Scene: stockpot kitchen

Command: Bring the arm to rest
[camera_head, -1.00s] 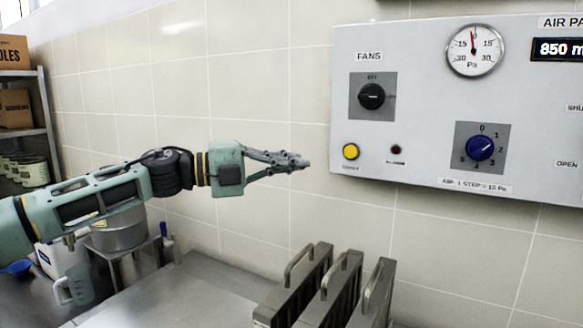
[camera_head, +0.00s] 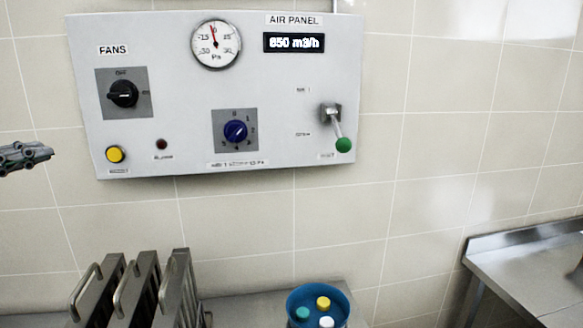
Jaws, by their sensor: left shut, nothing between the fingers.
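My left gripper (camera_head: 25,157) shows only by its fingers at the left edge of the head view. It is shut and empty, in front of the tiled wall and left of the air panel (camera_head: 185,165), apart from it. The rest of my left arm is out of view. My right arm and gripper are not in view.
The panel carries a fans knob (camera_head: 123,94), a yellow button (camera_head: 115,154), a blue knob (camera_head: 235,131), a gauge (camera_head: 216,44) and a green-tipped lever (camera_head: 343,144). Below stand metal handled plates (camera_head: 130,292) and a blue tub (camera_head: 341,300). A steel counter (camera_head: 535,270) is at right.

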